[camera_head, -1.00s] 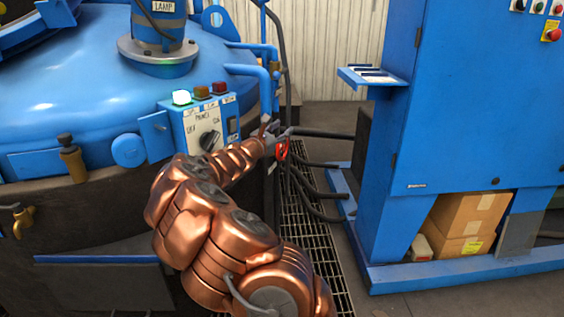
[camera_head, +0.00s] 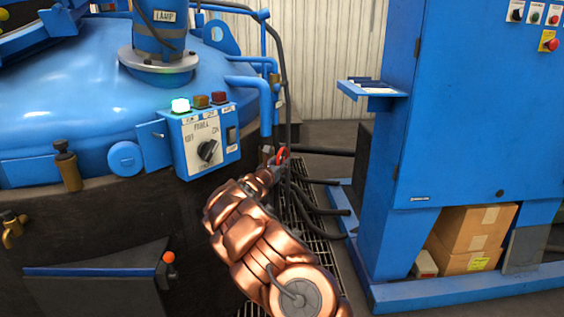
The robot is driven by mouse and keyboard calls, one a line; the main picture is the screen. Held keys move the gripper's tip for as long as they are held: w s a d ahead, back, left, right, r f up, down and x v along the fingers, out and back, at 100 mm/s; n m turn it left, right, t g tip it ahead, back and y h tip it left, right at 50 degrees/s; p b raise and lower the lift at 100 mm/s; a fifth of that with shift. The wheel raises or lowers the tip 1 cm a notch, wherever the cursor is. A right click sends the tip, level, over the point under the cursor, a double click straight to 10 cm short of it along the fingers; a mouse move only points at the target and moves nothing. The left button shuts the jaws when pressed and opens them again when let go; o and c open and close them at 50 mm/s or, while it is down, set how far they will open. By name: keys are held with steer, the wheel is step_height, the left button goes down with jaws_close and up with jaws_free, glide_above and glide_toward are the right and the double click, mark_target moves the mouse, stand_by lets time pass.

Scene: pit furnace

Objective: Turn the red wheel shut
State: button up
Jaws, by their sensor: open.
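The red wheel (camera_head: 283,155) is small and sits at the right side of the blue furnace, below the blue pipes. Only part of its rim shows. My gripper (camera_head: 275,168) is at the end of my copper-coloured arm, at or very close to the wheel. It is open, but its fingers are small and partly hidden by my wrist. I cannot tell whether they touch the wheel or straddle its rim.
A blue control box (camera_head: 203,140) with a dial and lamps stands left of my gripper. A blue cabinet (camera_head: 470,100) stands at the right. Black hoses (camera_head: 318,205) run between furnace and cabinet over a floor grating. An orange-knobbed lever (camera_head: 169,257) is at lower left.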

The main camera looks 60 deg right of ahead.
steer(key=shift+w+d, duration=0.2)
steer(key=shift+d, duration=0.85)
jaws_close()
